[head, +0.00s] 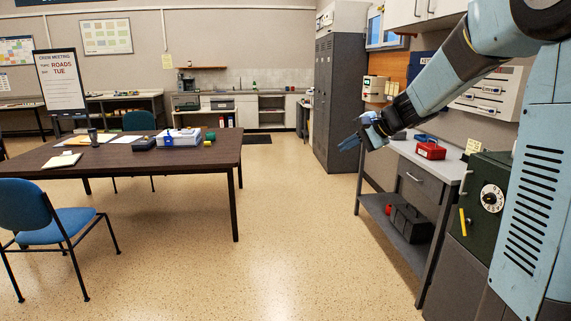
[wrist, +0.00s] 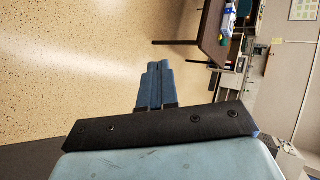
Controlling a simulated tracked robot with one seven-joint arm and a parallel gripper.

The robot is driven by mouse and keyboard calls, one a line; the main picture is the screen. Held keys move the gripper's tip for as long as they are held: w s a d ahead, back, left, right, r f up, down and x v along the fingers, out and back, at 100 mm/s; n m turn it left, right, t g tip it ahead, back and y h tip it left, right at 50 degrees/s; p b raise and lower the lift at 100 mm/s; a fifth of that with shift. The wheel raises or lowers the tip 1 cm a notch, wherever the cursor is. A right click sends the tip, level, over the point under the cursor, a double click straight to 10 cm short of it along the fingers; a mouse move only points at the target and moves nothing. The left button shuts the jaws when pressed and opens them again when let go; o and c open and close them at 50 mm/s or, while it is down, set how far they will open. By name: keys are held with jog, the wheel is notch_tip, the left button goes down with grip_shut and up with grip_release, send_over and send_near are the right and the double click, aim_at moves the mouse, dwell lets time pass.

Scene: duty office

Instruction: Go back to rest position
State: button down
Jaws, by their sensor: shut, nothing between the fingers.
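My gripper (head: 352,143) is at the end of my arm, which reaches in from the upper right of the head view. It hangs in the air over the floor, just left of the grey workbench. In the wrist view the two blue fingers of my gripper (wrist: 158,68) lie side by side, shut, with nothing between them. The speckled floor shows behind them. No other object is named by the task.
The grey workbench (head: 427,156) holds a red box (head: 431,150). A green safe (head: 484,205) stands nearer me. A dark table (head: 200,157) and a blue chair (head: 50,222) stand left. Grey lockers (head: 340,100) stand behind. The middle floor (head: 290,220) is clear.

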jog(key=s+n+g+h, duration=0.2)
jog(key=s+n+h, duration=0.25)
jog(key=s, duration=1.55)
jog(key=s+d+f+n+h, duration=0.1)
jog(key=s+d+n+h, duration=0.1)
jog(key=s, duration=0.5)
jog(key=s+d+f+n+t+h, duration=0.1)
jog(key=s+d+n, duration=0.1)
jog(key=s+d, duration=0.2)
jog(key=s, duration=0.3)
jog(key=shift+s+f+h, duration=0.25)
jog(key=shift+f+h, duration=0.1)
